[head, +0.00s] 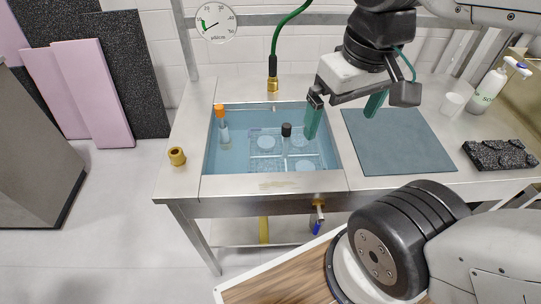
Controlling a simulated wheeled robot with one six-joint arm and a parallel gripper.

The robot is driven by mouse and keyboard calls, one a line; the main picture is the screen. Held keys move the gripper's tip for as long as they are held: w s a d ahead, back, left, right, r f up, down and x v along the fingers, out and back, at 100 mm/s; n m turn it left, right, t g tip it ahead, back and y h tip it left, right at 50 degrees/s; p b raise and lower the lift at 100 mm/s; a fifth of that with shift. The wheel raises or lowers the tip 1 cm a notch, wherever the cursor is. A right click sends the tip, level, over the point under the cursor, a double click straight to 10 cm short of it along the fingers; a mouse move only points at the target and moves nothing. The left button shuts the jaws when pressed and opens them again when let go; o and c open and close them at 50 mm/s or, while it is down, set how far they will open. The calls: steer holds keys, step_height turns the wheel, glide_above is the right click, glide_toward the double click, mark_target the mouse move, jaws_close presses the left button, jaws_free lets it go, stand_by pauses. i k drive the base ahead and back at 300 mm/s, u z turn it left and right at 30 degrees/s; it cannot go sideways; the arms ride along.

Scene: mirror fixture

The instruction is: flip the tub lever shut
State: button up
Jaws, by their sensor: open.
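The tub (203,150) is a steel basin set in the bench, with blue liquid in it. A brass valve (318,210) sits below the bench's front edge, right of the tub's middle. Its blue-tipped lever (317,228) hangs roughly downward, slightly tilted; its exact angle is hard to tell. My gripper (341,125) has green fingers spread wide with nothing between them. It is above the tub's right edge and the grey mat, behind and above the lever and well apart from it.
A grey-blue mat (400,142) lies right of the tub. An orange-capped tube (221,125) and a black-capped bottle (286,145) stand in the tub. A brass fitting (177,156) sits at left. A green hose (275,45) hangs behind. The floor left of the bench is clear.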

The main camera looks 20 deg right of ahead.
mark_target(320, 218)
steer(key=u, duration=0.1)
steer(key=k, duration=1.1)
steer(key=u, duration=0.3)
